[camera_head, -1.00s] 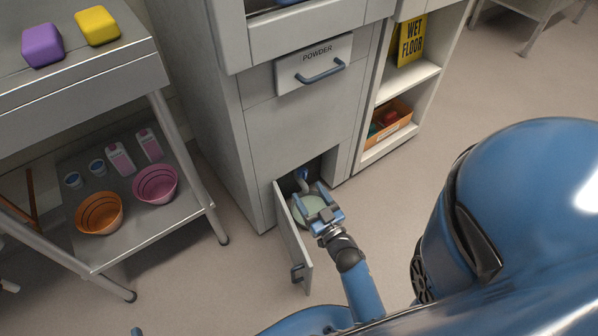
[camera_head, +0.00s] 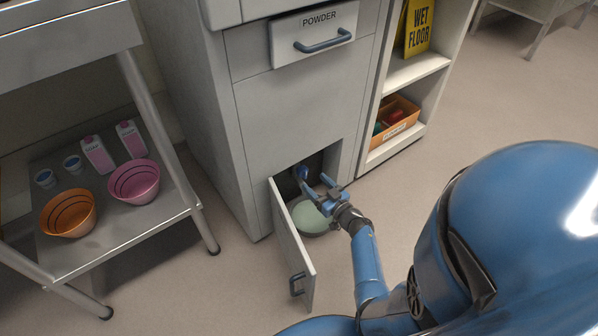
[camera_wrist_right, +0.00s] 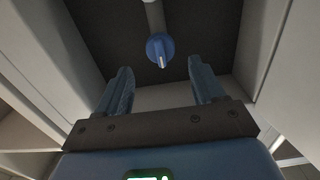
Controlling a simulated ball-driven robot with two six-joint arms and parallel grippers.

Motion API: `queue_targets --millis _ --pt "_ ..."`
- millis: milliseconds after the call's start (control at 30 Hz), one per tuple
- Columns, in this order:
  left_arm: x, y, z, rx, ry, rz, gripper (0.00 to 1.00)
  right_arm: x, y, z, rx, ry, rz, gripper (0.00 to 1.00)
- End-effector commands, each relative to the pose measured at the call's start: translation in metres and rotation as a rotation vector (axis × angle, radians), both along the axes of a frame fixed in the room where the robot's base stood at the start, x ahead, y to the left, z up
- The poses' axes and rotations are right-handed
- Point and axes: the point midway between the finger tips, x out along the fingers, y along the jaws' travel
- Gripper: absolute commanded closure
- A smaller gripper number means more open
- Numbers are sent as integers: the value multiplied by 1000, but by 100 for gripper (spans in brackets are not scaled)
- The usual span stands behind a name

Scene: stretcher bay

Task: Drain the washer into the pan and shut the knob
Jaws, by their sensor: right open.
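The washer (camera_head: 285,125) is a grey cabinet with its low door (camera_head: 292,245) swung open. Inside the opening is a blue round knob (camera_head: 301,172) below a grey pipe. In the right wrist view the knob (camera_wrist_right: 160,48) shows a pale ridge running nearly up and down. The pan (camera_head: 313,217) sits on the floor at the opening, a pale green surface inside it. My right gripper (camera_head: 317,187) is open and empty above the pan, in front of the knob. In the wrist view the knob lies beyond the fingertips, between their lines, apart from them. My left gripper is out of view.
The open door stands close left of my right gripper. A metal trolley at left holds an orange bowl (camera_head: 68,213), a pink bowl (camera_head: 134,182), cartons and small tubs. A shelf at right holds an orange crate (camera_head: 397,118) and a WET FLOOR sign (camera_head: 418,28). Floor at right is clear.

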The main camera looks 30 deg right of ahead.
Motion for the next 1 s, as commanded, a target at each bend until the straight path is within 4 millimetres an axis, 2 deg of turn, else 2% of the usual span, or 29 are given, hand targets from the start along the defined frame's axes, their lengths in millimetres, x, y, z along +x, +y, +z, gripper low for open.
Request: queue_targets --millis 133,500,700,1000 --pt "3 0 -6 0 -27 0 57 22 3 -3 -3 -4 4 32" --pt "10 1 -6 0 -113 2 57 78 7 -3 -3 -3 1 32" --pt "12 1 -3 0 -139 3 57 93 8 -1 -2 -2 1 32" --pt "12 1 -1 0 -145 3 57 96 9 1 -1 -1 0 32"
